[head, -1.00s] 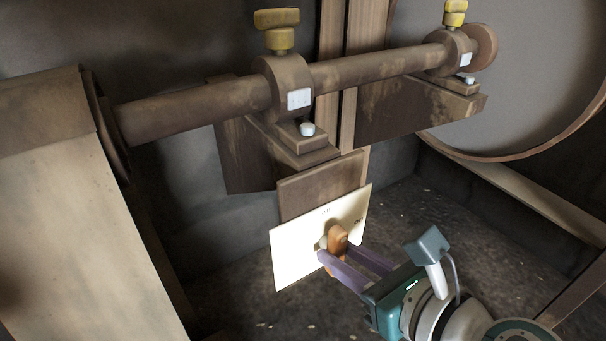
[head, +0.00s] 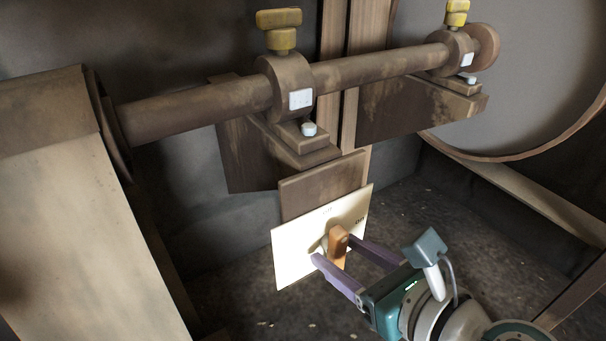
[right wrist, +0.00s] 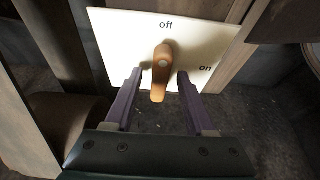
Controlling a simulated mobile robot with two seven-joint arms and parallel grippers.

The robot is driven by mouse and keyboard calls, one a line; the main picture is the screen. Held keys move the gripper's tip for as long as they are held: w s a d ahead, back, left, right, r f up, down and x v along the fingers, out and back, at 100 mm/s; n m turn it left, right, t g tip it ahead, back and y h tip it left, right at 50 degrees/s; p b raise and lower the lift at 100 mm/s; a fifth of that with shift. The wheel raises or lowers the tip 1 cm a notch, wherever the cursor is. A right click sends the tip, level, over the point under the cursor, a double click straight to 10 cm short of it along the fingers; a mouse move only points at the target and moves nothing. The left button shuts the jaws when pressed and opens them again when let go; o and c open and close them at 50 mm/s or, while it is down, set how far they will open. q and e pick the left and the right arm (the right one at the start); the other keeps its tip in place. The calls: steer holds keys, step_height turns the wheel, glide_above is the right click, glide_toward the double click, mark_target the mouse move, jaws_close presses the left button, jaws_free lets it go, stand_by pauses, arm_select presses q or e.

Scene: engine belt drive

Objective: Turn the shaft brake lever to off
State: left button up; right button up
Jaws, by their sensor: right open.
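The shaft brake lever (head: 338,246) is an orange-brown handle on a cream plate (head: 292,258) below the shaft. In the right wrist view the lever (right wrist: 161,72) stands nearly upright, its rounded top at the pivot just under the word "off"; "on" is printed to the right on the plate (right wrist: 118,28). My right gripper (head: 335,249) is open, with its purple fingers on either side of the lever. In the right wrist view a gap shows between each finger and the lever, and the gripper (right wrist: 158,80) looks empty. My left gripper is not in view.
A brown shaft (head: 190,112) runs above the plate through two bearing blocks with yellow caps (head: 279,30). A large round wheel (head: 520,80) stands at the right. A pale casing (head: 70,220) fills the left. Dark floor lies open below the plate.

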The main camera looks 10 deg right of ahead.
steer(key=shift+s+d+r, duration=0.15)
steer(key=shift+s+r, duration=0.05)
steer(key=shift+s, duration=0.1)
steer(key=p+v, duration=0.2)
steer(key=v, duration=0.7)
steer(key=shift+r, duration=0.1)
